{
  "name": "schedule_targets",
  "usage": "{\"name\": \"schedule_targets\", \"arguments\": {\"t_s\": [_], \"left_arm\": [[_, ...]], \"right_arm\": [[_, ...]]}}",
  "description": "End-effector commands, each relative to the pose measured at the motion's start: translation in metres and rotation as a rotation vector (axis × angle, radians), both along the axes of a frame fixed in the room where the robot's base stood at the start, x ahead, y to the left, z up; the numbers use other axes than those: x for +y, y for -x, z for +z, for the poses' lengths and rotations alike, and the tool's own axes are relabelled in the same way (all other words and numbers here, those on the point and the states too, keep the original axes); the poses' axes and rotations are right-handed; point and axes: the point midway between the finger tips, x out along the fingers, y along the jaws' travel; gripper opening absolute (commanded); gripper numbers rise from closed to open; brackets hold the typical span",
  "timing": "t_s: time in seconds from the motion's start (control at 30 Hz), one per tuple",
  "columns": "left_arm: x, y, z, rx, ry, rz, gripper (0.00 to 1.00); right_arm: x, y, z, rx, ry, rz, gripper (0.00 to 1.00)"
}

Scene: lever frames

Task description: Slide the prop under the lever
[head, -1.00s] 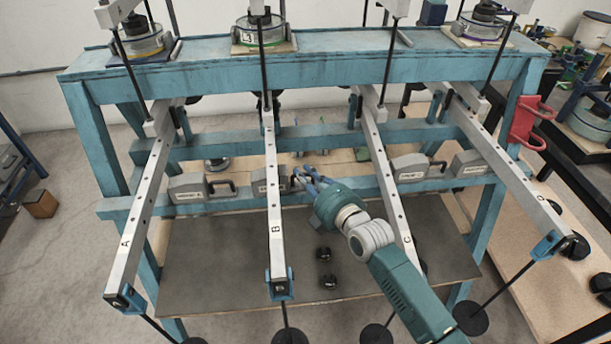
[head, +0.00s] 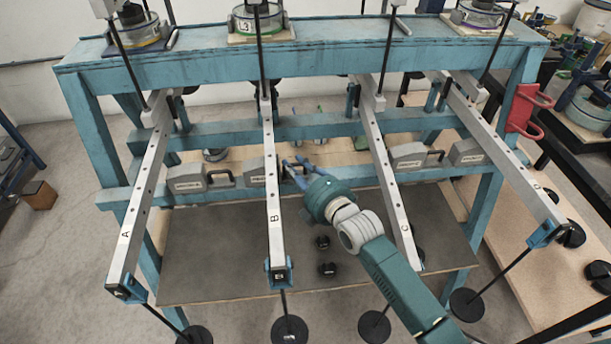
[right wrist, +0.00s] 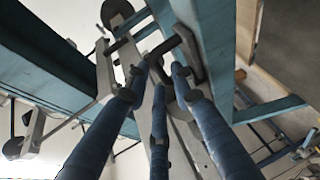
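Four long grey levers cross the blue frame: A (head: 142,200), B (head: 271,190), C (head: 388,180) and D (head: 500,155). Grey props with dark handles sit on the lower blue rail. One prop (head: 257,172) is just left of lever B, its handle side partly hidden by the lever. My right gripper (head: 293,164) is just right of lever B, its blue fingers pointing toward the rail and spread apart. In the right wrist view my fingers (right wrist: 160,72) reach toward a dark bar near their tips; whether they touch it is unclear. My left gripper is out of view.
Other props stand on the rail near lever A (head: 188,179) and right of lever C (head: 408,156). Two small black objects (head: 324,256) lie on the dark board (head: 210,250). Black discs (head: 290,330) hang on rods from the lever ends. Bare board lies left of lever B.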

Motion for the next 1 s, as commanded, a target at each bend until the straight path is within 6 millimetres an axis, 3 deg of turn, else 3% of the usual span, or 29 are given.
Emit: {"name": "schedule_targets", "arguments": {"t_s": [0.5, 0.7, 1.0], "left_arm": [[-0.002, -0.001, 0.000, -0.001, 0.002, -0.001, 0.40], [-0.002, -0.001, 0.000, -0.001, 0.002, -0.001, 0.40], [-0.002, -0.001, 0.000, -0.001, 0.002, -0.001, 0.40]], "right_arm": [[-0.040, 0.087, 0.018, 0.001, 0.002, 0.001, 0.24], [-0.044, 0.099, 0.021, 0.000, 0.002, 0.002, 0.24], [-0.045, 0.099, 0.022, 0.000, 0.000, 0.002, 0.24]]}}
